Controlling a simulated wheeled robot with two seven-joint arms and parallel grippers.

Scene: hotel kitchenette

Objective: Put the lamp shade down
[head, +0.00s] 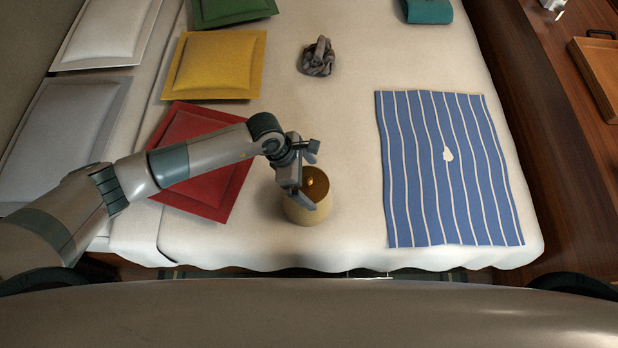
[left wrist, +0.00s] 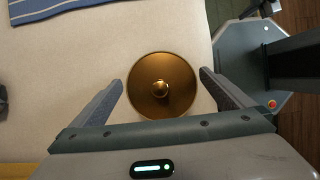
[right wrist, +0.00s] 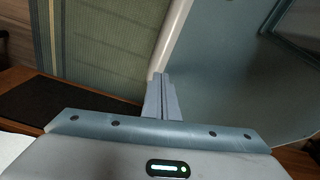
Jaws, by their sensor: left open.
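In the left wrist view the round gold top of the shade (left wrist: 150,103) lies between the two open fingers, with a gap on each side. The shade's lower side is hidden there. My right gripper (right wrist: 162,98) is outside the head view; its fingers are together with nothing seen between them.
A red cushion (head: 190,184) lies left of the shade, with yellow (head: 213,64) and green (head: 232,9) cushions behind. A dark knotted object (head: 318,60) lies farther back. A blue striped cloth (head: 420,170) with a white patch lies right. Bare sheet separates the shade and cloth.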

